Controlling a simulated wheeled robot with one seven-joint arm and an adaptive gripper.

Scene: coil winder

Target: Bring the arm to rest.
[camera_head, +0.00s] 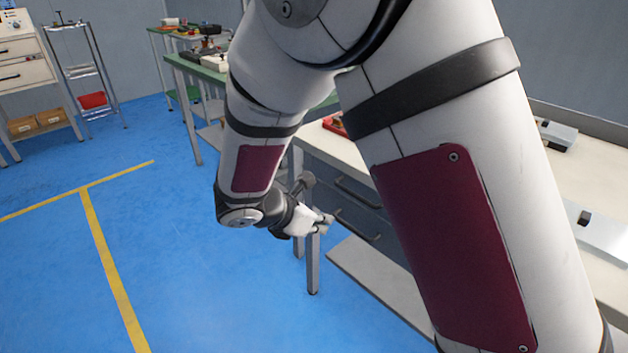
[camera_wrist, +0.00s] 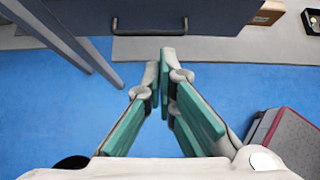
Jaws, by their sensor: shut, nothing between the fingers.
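My arm fills much of the head view, reaching forward and bending down beside a workbench (camera_head: 560,185). The fingers point toward a dark drawer front (camera_wrist: 225,14) with a bar handle (camera_wrist: 150,26). The gripper looks apart from the drawer, over blue floor.
A table leg (camera_head: 312,262) and a low shelf (camera_head: 375,285) are close to my gripper. Another green-topped bench (camera_head: 190,66) stands behind. A rack with a red bin (camera_head: 92,100) is at the far left. Blue floor with yellow lines (camera_head: 110,265) is clear on the left.

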